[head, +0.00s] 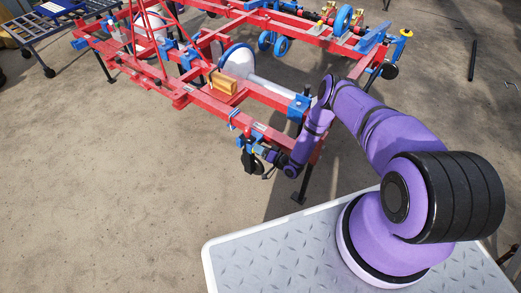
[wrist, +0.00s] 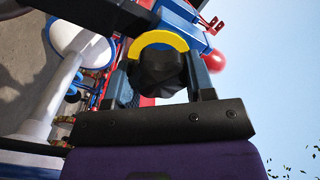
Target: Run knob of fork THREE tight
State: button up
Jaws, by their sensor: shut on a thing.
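My gripper (wrist: 159,72) is shut on a black lobed knob (wrist: 158,75), with one dark finger on each side of it. A yellow arc (wrist: 160,41) shows just behind the knob, on a blue bracket (wrist: 178,18). In the head view my gripper (head: 266,153) reaches in to the blue fork parts (head: 254,139) at the near corner of the red frame (head: 262,128). The knob is too small and covered there to make out. No number on the fork can be read, and I cannot tell how far the knob is turned.
A red ball (wrist: 214,61) sits close right of my fingers. A blue cart (head: 60,25) stands at far left. Bare ground lies open at left.

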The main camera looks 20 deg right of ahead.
dwell(0.3)
jog(key=o, duration=0.9)
jog(key=v, duration=1.1)
jog(key=v, duration=1)
jog(key=shift+s+d, duration=0.25)
jog(key=shift+s, duration=0.05)
